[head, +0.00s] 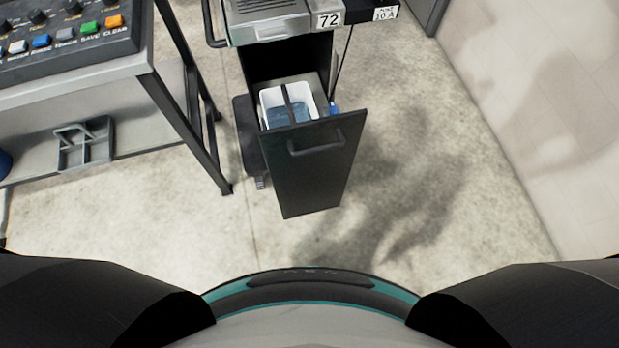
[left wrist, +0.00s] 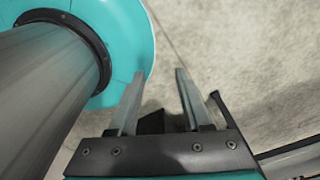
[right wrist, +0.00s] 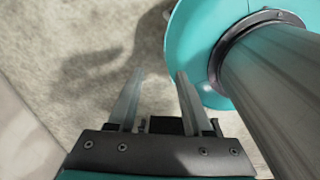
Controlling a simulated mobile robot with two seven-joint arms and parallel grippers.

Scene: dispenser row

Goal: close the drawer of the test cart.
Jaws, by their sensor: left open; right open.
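The test cart (head: 285,25) stands at the top middle of the head view, with a label reading 72. Its dark drawer (head: 312,180) is pulled out toward me, with a bar handle (head: 316,145) on its front. A white bin (head: 290,95) with something blue in it sits in the drawer. My left gripper (left wrist: 155,85) shows in the left wrist view, open and empty over the floor. My right gripper (right wrist: 158,85) shows in the right wrist view, also open and empty over the floor. Neither gripper shows in the head view.
A dark-framed bench (head: 110,72) with a button panel (head: 65,38) stands left of the cart. A grey caddy (head: 85,145) rests on its lower shelf. Open floor (head: 450,170) lies right of the drawer, up to a pale wall (head: 560,90).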

